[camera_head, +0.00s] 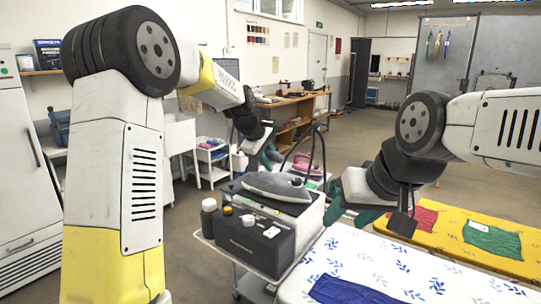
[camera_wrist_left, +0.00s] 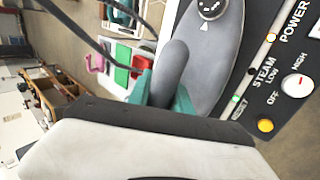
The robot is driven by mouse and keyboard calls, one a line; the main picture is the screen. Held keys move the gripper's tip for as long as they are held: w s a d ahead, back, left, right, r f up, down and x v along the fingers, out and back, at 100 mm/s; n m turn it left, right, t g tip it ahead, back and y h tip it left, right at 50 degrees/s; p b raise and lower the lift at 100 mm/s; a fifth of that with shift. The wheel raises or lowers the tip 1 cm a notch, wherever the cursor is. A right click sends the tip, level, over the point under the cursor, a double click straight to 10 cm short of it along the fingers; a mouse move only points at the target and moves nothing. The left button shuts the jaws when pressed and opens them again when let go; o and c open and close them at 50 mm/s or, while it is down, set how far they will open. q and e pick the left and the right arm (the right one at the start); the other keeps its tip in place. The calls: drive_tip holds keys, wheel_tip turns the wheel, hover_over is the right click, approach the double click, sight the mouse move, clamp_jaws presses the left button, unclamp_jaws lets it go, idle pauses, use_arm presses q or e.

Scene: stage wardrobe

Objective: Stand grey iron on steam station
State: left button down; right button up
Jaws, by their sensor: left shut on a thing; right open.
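The grey iron (camera_head: 277,187) is at the top of the steam station (camera_head: 262,241), a dark and white box with knobs on its front. It looks roughly flat there; I cannot tell whether its sole touches the station. My left gripper (camera_head: 268,158) is behind the iron. In the left wrist view its teal fingers (camera_wrist_left: 162,98) are shut on the handle of the iron (camera_wrist_left: 218,50), beside the station's control panel (camera_wrist_left: 280,85). The handle is partly hidden in the head view. My right gripper (camera_head: 352,214) is open and empty, right of the station.
A dark cord rises behind the iron. A pink iron (camera_head: 304,163) is further back. A floral ironing board (camera_head: 400,268) with blue cloth and a yellow board (camera_head: 460,251) with red and green cloths fill the right front.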

use_arm(q)
drive_tip(key=c, duration=1.2)
unclamp_jaws()
drive_tip(key=shift+f, duration=0.1)
drive_tip(key=shift+o, duration=0.2)
drive_tip(key=shift+s+a+r, duration=0.15)
drive_tip(key=shift+r, duration=0.3)
drive_tip(key=v, duration=1.1)
drive_tip(key=s+a+m+y, duration=0.1)
drive_tip(key=s+a+m, duration=0.2)
drive_tip(key=s, duration=0.5)
drive_tip(key=s+a+m, duration=0.3)
drive_tip(key=s+a, duration=0.1)
drive_tip(key=s, duration=0.5)
drive_tip(key=s+a+f+m, duration=0.1)
drive_tip(key=s+f+m, duration=0.1)
drive_tip(key=s, duration=0.4)
drive_tip(key=s+a+f+m, duration=0.2)
drive_tip(key=s+f+m, duration=0.1)
drive_tip(key=s, duration=0.4)
drive_tip(key=shift+s+f+t+y, duration=0.3)
drive_tip(key=shift+f+y, duration=0.1)
drive_tip(key=shift+f, duration=0.4)
drive_tip(key=shift+a, duration=0.15)
